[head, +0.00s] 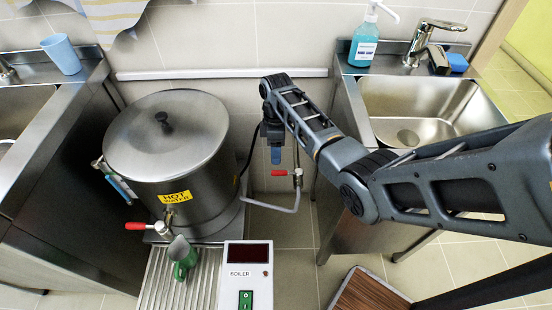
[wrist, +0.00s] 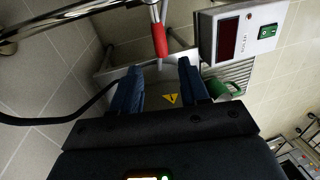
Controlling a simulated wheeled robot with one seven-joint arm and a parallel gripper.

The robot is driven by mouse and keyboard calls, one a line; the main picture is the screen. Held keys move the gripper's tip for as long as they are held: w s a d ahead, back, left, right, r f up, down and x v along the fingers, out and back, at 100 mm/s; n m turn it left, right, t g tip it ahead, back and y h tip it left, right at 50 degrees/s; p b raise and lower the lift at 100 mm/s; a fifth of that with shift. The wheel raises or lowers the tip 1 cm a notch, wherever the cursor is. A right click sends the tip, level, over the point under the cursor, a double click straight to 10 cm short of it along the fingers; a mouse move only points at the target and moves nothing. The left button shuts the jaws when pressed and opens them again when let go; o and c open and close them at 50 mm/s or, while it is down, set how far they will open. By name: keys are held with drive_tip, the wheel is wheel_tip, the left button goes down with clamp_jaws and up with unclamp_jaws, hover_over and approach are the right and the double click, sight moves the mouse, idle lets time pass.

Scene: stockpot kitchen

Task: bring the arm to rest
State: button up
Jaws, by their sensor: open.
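My arm (head: 345,165) reaches in from the right and bends at its elbow in front of the right sink. My gripper (head: 276,156) hangs pointing down between the big steel pot and the right sink. In the wrist view its two blue fingers (wrist: 161,80) stand apart with nothing held between them. A yellow warning triangle (wrist: 171,99) shows on the grey surface seen between the fingers. In the head view a red-handled lever (head: 279,173) on a bent pipe shows just below the fingertips; I cannot tell whether they touch.
The steel pot (head: 167,140) labelled hot water has a red-handled tap (head: 136,226). A green mug (head: 183,258) is below it on the ribbed tray (head: 160,288), beside the boiler box (head: 246,268). A soap bottle (head: 364,42) stands by the right sink (head: 425,105). A wooden-topped item (head: 366,292) is below.

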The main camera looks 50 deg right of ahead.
drive_tip(key=shift+r, duration=0.45)
idle(0.3)
drive_tip(key=s+a+f+m+t, duration=0.1)
drive_tip(key=s+a+f+t, duration=0.15)
drive_tip(key=a, duration=0.35)
drive_tip(key=s+a+f+m+t+h, duration=0.1)
drive_tip(key=s+a+f, duration=0.2)
drive_tip(key=a, duration=0.2)
drive_tip(key=s+a+f+m+t, duration=0.1)
drive_tip(key=s+a+f+t, duration=0.15)
drive_tip(key=a, duration=0.35)
drive_tip(key=s+a+r+m+t+h, duration=0.15)
drive_tip(key=s+a, duration=0.25)
drive_tip(key=s, duration=0.4)
drive_tip(key=s+r+m+t, duration=0.1)
drive_tip(key=s+r+t, duration=0.2)
drive_tip(key=s+r, duration=0.3)
drive_tip(key=s+a+r+m+t, duration=0.1)
drive_tip(key=s+r+t, duration=0.2)
drive_tip(key=r, duration=1.2)
drive_tip(key=s+a+r+m+t, duration=0.1)
drive_tip(key=s+r+t, duration=0.2)
drive_tip(key=s+r, duration=0.6)
drive_tip(key=shift+s+r+y, duration=0.15)
drive_tip(key=shift+r+y, duration=0.2)
drive_tip(key=shift+r, duration=0.5)
